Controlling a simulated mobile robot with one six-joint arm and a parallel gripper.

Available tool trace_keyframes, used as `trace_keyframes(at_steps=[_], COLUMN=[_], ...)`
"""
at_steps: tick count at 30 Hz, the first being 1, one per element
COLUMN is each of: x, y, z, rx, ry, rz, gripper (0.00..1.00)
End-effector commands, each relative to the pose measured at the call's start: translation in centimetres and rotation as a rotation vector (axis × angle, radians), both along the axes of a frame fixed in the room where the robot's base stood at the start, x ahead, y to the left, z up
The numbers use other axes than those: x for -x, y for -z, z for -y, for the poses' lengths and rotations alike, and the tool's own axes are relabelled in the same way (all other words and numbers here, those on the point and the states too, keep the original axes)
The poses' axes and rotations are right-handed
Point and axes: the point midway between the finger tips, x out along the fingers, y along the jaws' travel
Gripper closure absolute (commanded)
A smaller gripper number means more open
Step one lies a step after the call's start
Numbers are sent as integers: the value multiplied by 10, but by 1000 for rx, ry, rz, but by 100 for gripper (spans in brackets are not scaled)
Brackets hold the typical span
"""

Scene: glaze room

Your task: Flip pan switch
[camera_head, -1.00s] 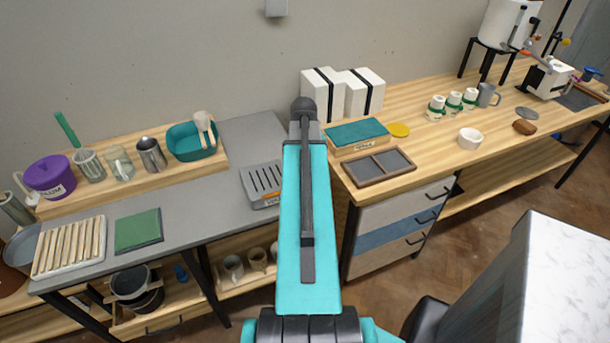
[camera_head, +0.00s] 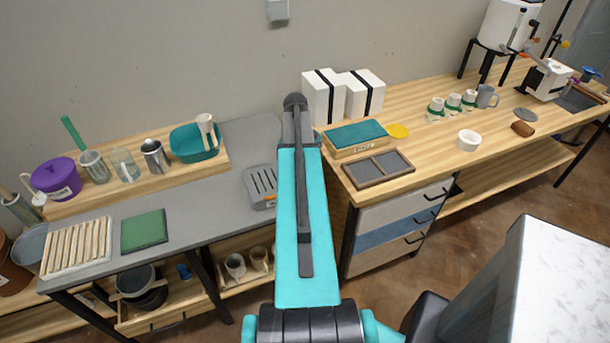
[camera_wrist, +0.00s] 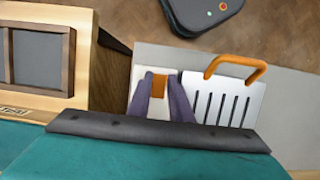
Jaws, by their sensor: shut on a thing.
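The wax pan is a grey slotted unit (camera_head: 259,181) on the grey bench, just left of my arm in the head view. In the wrist view its slotted plate (camera_wrist: 218,103) and an orange loop handle (camera_wrist: 236,66) show right of my gripper. An orange switch piece (camera_wrist: 158,86) on a pale panel beside the slots sits between the fingers of my gripper (camera_wrist: 160,80), which are shut on it. The lower part of this piece is hidden. In the head view my own arm hides the gripper.
A teal-topped box (camera_head: 356,138) and a two-part wooden tray (camera_head: 377,168) stand on the wooden counter to the right. A green mat (camera_head: 144,230), a ribbed white board (camera_head: 76,248) and a purple pot (camera_head: 56,179) are on the left.

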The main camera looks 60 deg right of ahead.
Motion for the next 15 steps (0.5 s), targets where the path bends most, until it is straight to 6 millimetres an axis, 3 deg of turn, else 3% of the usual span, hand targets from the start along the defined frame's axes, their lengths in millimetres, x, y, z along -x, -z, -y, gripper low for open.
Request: trace_keyframes(at_steps=[3, 4, 5, 15], x=[0, 0, 0, 0], y=[0, 0, 0, -1], z=[0, 0, 0, 0], rx=[2, 2, 2, 1], ry=[0, 0, 1, 0], rz=[-1, -1, 0, 0], gripper=[100, 78, 73, 73])
